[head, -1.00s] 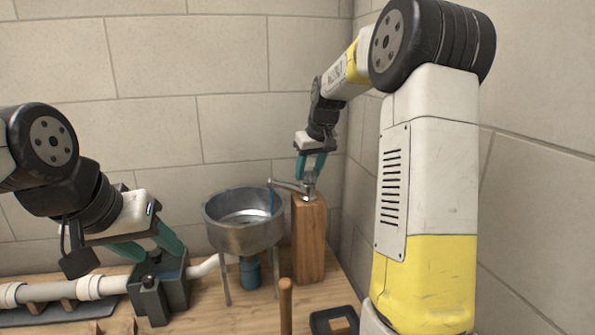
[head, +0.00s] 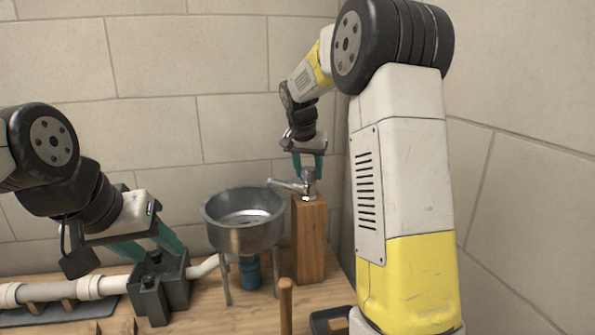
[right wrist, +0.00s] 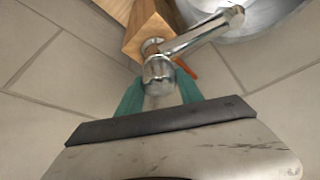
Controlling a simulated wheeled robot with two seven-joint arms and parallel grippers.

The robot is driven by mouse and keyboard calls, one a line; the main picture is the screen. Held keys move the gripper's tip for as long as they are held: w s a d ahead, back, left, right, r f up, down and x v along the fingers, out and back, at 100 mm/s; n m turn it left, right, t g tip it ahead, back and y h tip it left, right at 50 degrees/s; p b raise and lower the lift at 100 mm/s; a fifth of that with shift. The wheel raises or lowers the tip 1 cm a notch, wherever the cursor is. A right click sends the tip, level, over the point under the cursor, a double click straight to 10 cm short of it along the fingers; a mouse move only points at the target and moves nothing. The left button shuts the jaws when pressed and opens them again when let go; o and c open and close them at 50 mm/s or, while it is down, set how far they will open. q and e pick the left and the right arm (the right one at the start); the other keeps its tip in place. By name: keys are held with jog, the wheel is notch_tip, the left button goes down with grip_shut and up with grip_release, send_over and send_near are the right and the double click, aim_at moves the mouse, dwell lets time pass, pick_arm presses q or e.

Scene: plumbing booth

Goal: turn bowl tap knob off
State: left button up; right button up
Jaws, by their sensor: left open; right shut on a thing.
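The metal tap (head: 288,184) stands on top of a wooden post (head: 310,240), with its spout reaching left over the metal bowl (head: 243,238). No water stream shows under the spout. My right gripper (head: 308,168) points down from above and is shut on the tap knob. In the right wrist view, its teal fingers (right wrist: 162,90) lie on both sides of the chrome knob (right wrist: 160,72), and the spout (right wrist: 203,32) runs up and right toward the bowl. My left gripper (head: 147,247) is open at the dark green block (head: 160,288), left of the bowl.
A white pipe (head: 50,291) lies along the bench left of the green block. A blue-green fitting (head: 250,272) sits under the bowl. A short wooden peg (head: 285,305) stands at the front. Tiled walls close off the back and right.

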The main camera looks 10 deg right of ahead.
jog(key=shift+m, duration=0.4)
jog(key=o, duration=1.4)
jog(key=v, duration=0.7)
jog(key=shift+a+r, duration=0.2)
jog(key=shift+r, duration=0.15)
